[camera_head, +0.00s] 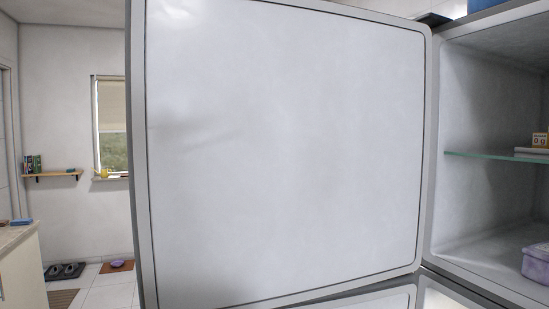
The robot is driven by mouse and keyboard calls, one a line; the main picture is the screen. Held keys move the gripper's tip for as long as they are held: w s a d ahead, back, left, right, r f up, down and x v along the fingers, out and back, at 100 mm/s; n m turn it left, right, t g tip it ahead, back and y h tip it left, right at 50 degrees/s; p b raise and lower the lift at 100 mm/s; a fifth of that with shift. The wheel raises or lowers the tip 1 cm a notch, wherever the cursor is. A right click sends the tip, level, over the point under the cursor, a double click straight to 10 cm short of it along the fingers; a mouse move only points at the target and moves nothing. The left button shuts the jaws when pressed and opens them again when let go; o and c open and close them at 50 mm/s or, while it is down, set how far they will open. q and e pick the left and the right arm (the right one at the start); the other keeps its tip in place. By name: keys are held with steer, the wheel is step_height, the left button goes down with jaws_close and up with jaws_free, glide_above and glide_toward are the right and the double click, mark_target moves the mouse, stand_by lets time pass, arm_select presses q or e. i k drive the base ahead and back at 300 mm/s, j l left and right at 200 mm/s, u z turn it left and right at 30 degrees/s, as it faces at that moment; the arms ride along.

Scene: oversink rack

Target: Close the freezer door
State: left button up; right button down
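The freezer door (285,150) stands wide open and fills most of the head view, its pale inner panel facing me. Its right edge meets the freezer compartment (480,140) at the right, which is open. Inside the compartment are a glass shelf (485,154), a purple container (537,262) at the bottom and a small yellow-and-white item (540,139) on the shelf. The outer face of the door is hidden. Neither of my grippers shows in the view.
Below the freezer door is the top of a lower door (365,299). At the left are a counter (15,236), a small wall shelf (52,175) and a window (112,125). Dark shoes (64,271) and mats lie on the tiled floor, which has some free room.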

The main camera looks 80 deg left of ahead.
mark_target(278, 151)
steer(key=k+j, duration=1.15)
steer(key=j, duration=0.4)
steer(key=k+j, duration=0.1)
steer(key=j, duration=0.45)
steer(key=k+j, duration=0.1)
steer(key=j, duration=0.4)
steer(key=k+j, duration=0.1)
steer(key=j, duration=0.4)
steer(key=k+j+z, duration=0.1)
steer(key=j, duration=0.3)
steer(key=k+j+z, duration=0.1)
steer(key=k+j, duration=0.25)
